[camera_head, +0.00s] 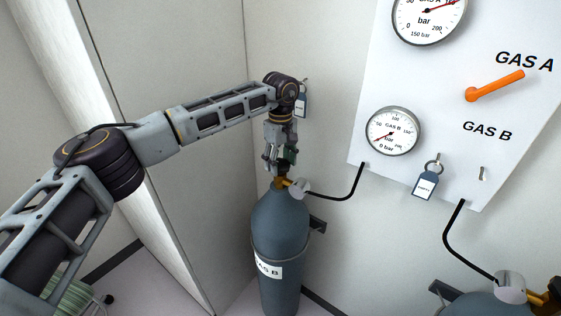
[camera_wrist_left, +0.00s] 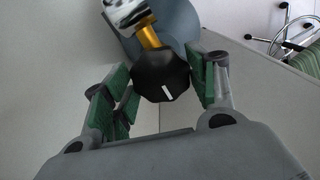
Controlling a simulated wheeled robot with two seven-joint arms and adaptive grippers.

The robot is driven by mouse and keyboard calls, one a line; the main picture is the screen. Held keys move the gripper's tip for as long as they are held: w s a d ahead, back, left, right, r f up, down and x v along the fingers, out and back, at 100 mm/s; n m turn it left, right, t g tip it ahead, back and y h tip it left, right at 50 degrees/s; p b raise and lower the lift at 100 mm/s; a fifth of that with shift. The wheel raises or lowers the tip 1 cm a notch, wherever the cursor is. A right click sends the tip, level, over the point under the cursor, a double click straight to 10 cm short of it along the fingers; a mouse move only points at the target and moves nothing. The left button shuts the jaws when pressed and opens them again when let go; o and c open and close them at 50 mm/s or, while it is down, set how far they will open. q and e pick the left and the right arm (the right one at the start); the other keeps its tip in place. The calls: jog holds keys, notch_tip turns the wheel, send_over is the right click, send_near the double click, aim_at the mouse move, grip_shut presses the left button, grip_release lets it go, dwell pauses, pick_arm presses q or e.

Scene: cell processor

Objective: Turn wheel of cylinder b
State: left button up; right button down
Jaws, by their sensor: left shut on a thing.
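Cylinder B (camera_head: 280,218) is a grey-blue gas bottle standing in the corner, with a partly visible "GAS B" label. Its brass valve (camera_head: 280,184) is on top. My left gripper (camera_head: 281,164) points down from above onto the valve and hides the wheel in the head view. In the left wrist view the wheel (camera_wrist_left: 161,76) is a black faceted knob with a white mark, on a brass stem. The green-padded fingers of my left gripper (camera_wrist_left: 166,84) are closed around it from both sides. My right gripper is not in view.
A white panel (camera_head: 475,95) carries the gas B gauge (camera_head: 392,131), its needle low, and an orange handle (camera_head: 495,86) under gas A. A tag (camera_head: 426,181) hangs below. A black hose (camera_head: 345,192) joins cylinder and panel. Walls stand close behind. Another cylinder (camera_head: 470,304) is at lower right.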

aim_at(280, 163)
pick_arm(q)
jog(key=shift+r, duration=0.1)
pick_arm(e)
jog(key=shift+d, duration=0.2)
pick_arm(q)
jog(key=o, duration=0.9)
jog(key=shift+o, duration=0.5)
notch_tip(280, 163, up, 12)
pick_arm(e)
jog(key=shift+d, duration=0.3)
